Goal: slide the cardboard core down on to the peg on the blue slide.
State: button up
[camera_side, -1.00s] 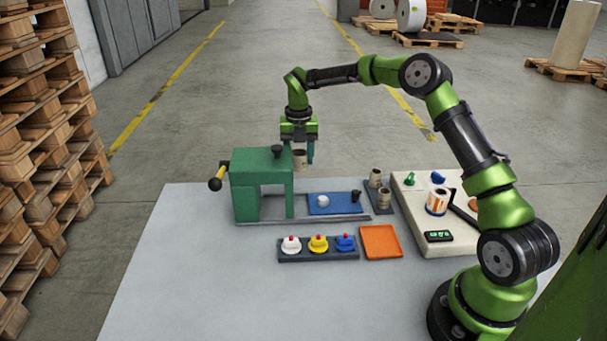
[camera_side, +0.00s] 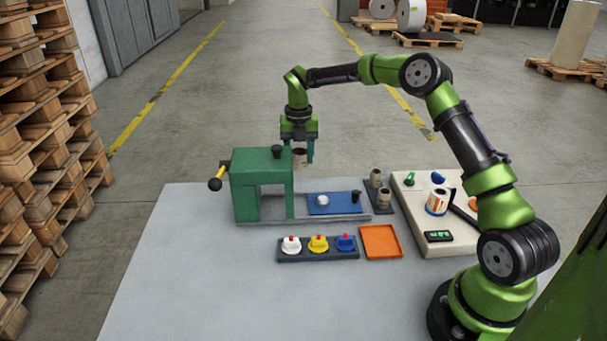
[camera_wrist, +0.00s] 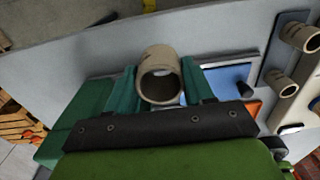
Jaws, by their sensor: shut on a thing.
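My gripper (camera_side: 299,157) is shut on a cardboard core (camera_side: 300,159), a short brown tube. In the wrist view the core (camera_wrist: 160,75) sits between the two green fingers, its open end facing the camera. The blue slide (camera_side: 336,209) lies lower on the grey rail, right of the green press. A light round knob or peg (camera_side: 323,201) stands on the slide, and a small dark post (camera_side: 356,196) is at its right end. The core is held well above the slide, close to the press. The blue slide also shows in the wrist view (camera_wrist: 232,75), partly hidden by a finger.
The green press (camera_side: 262,175) with a yellow-handled lever stands left. An orange tray (camera_side: 381,242), a strip (camera_side: 318,253) with white, yellow and blue pieces, and a pale board (camera_side: 430,245) lie nearby. The front left table is clear.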

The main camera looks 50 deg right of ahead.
notch_tip(320, 180, up, 6)
send_over(322, 198)
jog(key=shift+s+f, duration=0.1)
jog(key=shift+f, duration=5.3)
jog(key=shift+r, duration=0.1)
jog(key=o, duration=0.8)
jog(key=shift+o, duration=0.2)
